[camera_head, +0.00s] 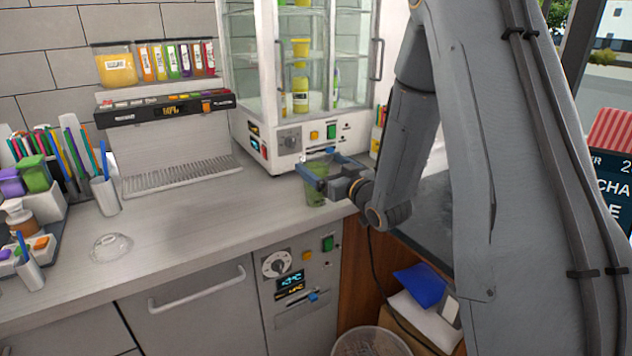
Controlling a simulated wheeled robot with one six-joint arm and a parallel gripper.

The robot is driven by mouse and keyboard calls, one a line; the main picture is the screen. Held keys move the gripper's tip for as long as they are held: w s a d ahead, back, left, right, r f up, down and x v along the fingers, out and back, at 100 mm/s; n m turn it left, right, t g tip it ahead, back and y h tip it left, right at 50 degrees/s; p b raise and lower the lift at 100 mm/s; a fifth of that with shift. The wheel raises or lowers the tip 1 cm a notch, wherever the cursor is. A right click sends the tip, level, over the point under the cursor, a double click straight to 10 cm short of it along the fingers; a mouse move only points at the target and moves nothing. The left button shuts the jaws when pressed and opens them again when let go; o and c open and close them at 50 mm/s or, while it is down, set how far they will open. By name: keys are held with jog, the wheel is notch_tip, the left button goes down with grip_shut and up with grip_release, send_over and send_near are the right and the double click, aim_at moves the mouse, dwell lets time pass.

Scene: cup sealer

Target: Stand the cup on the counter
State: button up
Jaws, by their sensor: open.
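The cup (315,193) is a clear green-tinted cup near the right front part of the counter (200,222), in front of the glass cabinet. It looks upright, and its base appears to be at the counter top. My gripper (318,170) is open at the cup's upper part, with its fingers on either side of it. The fingers and wrist hide part of the cup's rim and right side. I cannot tell whether the fingers touch the cup.
A glass cabinet (283,139) stands right behind the cup. A clear lid (110,246) lies on the counter at left. The middle of the counter is clear. A wire bin (370,342) stands below.

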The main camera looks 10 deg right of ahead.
aim_at(308, 157)
jog(key=p+x, duration=0.1)
jog(key=x, duration=0.1)
jog(key=shift+w+a, duration=0.15)
jog(key=shift+w, duration=0.1)
jog(key=shift+f+p+x, duration=0.25)
jog(key=shift+p+x, duration=0.35)
jog(key=shift+x, duration=0.65)
jog(key=shift+f+p+x, duration=0.25)
jog(key=shift+p+x, duration=0.35)
jog(key=shift+x, duration=0.6)
jog(key=c, duration=1.9)
jog(key=shift+c, duration=0.9)
jog(key=shift+r, duration=0.15)
